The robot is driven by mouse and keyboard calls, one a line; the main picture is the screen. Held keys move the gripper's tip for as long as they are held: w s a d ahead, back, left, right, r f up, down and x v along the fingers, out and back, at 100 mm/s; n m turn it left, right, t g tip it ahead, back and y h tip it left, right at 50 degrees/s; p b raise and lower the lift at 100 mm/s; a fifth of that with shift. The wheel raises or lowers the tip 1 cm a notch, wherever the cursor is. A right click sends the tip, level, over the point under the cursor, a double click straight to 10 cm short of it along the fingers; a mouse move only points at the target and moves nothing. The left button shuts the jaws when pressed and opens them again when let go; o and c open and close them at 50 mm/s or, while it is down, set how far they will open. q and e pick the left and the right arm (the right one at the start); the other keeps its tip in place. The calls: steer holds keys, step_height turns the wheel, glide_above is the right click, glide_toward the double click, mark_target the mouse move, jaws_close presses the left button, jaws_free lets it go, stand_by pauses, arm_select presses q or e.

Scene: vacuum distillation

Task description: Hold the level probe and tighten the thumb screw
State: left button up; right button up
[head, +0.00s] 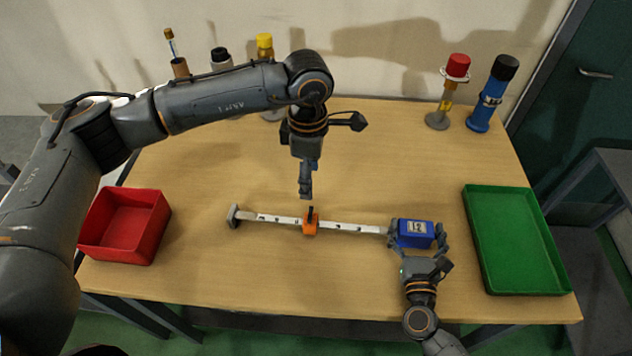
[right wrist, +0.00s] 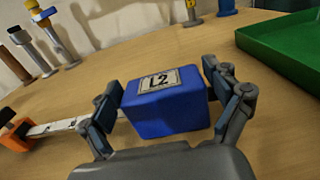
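My left gripper (head: 306,194) points down just above the thumb screw. Its fingers show edge-on, so their opening and any contact are unclear.
A red bin (head: 124,228) stands at the left and a green tray (head: 515,240) at the right. Several capped cylinders stand along the back, including a blue one (head: 487,105) and a red-capped one (head: 456,68). The tabletop around the probe is clear.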

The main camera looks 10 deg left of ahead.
steer(key=shift+s, duration=0.1)
stand_by(0.3)
steer(key=s, duration=1.1)
steer(key=shift+s+d, duration=0.25)
steer(key=shift+s, duration=0.15)
